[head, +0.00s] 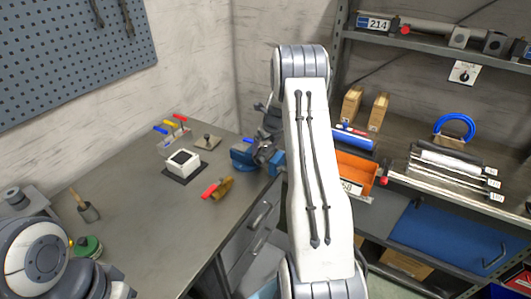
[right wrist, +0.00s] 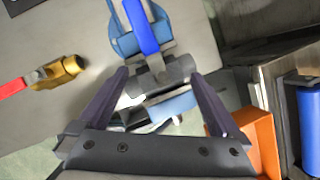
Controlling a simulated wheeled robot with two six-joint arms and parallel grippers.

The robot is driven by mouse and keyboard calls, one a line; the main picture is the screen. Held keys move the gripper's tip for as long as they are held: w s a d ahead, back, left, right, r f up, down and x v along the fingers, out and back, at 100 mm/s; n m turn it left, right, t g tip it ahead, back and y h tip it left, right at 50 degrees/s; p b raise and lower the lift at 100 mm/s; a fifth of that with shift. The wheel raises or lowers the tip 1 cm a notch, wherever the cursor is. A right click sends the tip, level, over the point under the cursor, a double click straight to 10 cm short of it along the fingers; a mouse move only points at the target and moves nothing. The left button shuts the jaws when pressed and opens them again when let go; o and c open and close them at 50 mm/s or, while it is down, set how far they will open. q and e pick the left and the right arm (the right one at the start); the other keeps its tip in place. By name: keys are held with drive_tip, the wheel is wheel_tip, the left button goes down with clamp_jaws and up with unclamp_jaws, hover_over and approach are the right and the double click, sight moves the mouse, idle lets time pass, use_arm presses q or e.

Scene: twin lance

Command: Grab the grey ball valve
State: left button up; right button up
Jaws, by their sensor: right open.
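The grey ball valve (right wrist: 172,72) has a blue lever handle (right wrist: 141,26). In the right wrist view it sits at the blue vise (right wrist: 172,108), with blue vise parts on both sides of it. My right gripper (right wrist: 157,79) is open, with its two fingers on either side of the valve's grey body. I cannot tell whether they touch it. In the head view the blue vise (head: 241,156) is at the bench's right edge, and my right arm partly hides the valve. My left gripper is not in view.
A brass valve with a red handle (head: 221,188) lies on the bench (head: 150,235), left of the vise. A white box (head: 181,163) and a clear holder with coloured handles (head: 173,137) stand farther back. An orange bin (head: 354,170) is right of my arm.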

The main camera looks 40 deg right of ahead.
drive_tip(key=shift+w+f, duration=0.1)
drive_tip(key=shift+f, duration=0.1)
drive_tip(key=c, duration=1.5)
drive_tip(key=shift+o, duration=0.2)
drive_tip(key=shift+r, duration=0.1)
